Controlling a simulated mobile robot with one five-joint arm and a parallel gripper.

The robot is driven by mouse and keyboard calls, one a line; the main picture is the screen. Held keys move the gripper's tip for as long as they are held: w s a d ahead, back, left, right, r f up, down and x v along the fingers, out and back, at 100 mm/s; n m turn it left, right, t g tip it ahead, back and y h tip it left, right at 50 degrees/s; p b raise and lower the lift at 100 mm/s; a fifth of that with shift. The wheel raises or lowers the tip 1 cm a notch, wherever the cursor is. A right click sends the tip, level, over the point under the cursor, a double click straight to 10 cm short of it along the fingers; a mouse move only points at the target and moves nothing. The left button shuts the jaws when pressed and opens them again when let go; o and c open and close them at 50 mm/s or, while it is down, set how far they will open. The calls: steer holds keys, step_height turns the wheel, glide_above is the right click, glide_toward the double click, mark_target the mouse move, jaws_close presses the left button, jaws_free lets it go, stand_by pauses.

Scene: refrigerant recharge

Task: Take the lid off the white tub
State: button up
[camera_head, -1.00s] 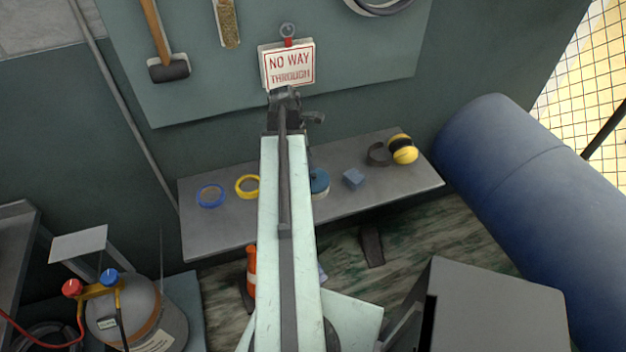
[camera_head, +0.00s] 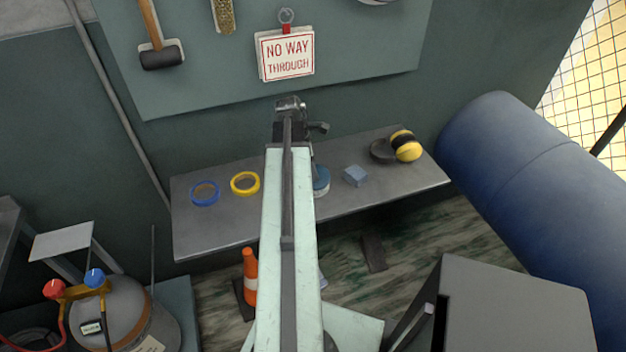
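A round thing with a blue top and a pale side (camera_head: 322,183) stands on the grey bench, right beside my arm in the picture. It looks like the tub with its lid on, but my arm hides its left part. My gripper (camera_head: 290,104) is at the far end of my pale green arm, below the hanging sign and in front of the wall board. It appears above and left of the tub in the picture, apart from it. I see it from behind, so its fingers and their opening are hidden.
A "NO WAY THROUGH" sign (camera_head: 286,54) hangs above.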

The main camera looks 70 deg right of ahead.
jaws_close()
step_height(320, 180, up, 10)
steer(key=p, duration=1)
